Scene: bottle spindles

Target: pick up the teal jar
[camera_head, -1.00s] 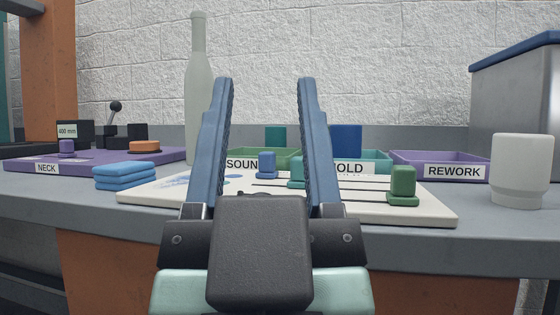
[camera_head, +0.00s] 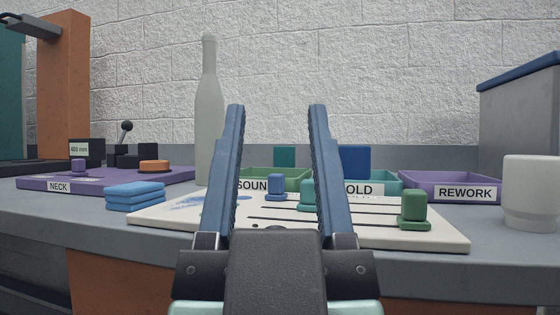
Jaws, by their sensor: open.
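A small teal piece (camera_head: 306,196) with a wider foot stands upright on the white board, seen between my fingers. The right finger hides its right side. A second teal piece (camera_head: 284,156) shows at the back, at the green SOUND tray; its lower part is hidden. I cannot tell which of them is the jar. My gripper (camera_head: 277,108) is open and empty, its fingers pointing up in the picture, in front of the board and apart from both pieces.
The white board (camera_head: 430,237) also bears a blue piece (camera_head: 276,187) and a green piece (camera_head: 414,210). A tall pale bottle (camera_head: 209,120) stands behind left, blue pads (camera_head: 135,196) at left, a white cup (camera_head: 530,190) at right. Behind are the HOLD tray and purple REWORK tray (camera_head: 465,192).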

